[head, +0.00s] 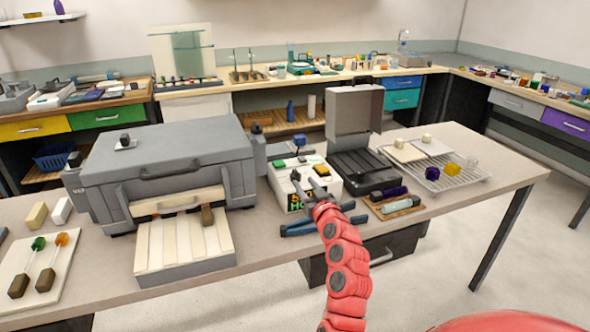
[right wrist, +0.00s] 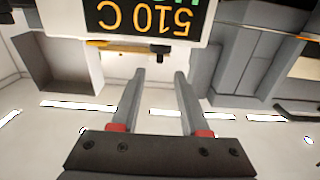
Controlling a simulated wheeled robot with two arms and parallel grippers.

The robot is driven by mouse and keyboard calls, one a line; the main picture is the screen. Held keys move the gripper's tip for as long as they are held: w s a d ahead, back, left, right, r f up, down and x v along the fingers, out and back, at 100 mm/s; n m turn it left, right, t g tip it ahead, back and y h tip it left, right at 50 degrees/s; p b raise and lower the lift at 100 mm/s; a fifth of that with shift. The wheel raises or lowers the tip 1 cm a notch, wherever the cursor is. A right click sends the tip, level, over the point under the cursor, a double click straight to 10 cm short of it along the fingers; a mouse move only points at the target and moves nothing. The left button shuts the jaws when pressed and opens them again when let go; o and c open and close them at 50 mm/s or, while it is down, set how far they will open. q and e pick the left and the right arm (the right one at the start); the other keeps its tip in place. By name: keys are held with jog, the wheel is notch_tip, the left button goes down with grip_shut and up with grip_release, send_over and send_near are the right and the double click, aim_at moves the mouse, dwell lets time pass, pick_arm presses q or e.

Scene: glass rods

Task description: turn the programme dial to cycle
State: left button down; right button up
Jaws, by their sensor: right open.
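The white controller box (head: 280,188) stands on the bench between the grey kiln and the open dark case. Its front display (head: 297,198) is partly covered by my right gripper in the head view. In the right wrist view the display (right wrist: 150,15) reads "510 C" upside down. My right gripper (head: 303,179) is at the box's front and top edge, fingers pointing at it. In the wrist view its two fingers (right wrist: 160,76) are apart with nothing between them. The programme dial cannot be made out clearly; my gripper may hide it. My left gripper is not in view.
The grey kiln (head: 165,165) stands close on the left. The open dark case (head: 365,172) is close on the right. Blue-handled tools (head: 310,229) lie in front of the box. A wire rack (head: 468,182) with small blocks is further right.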

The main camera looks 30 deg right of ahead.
aim_at(298, 173)
jog(key=x, duration=0.8)
jog(key=shift+w+d+p, duration=0.15)
jog(key=shift+p, duration=0.15)
grip_shut()
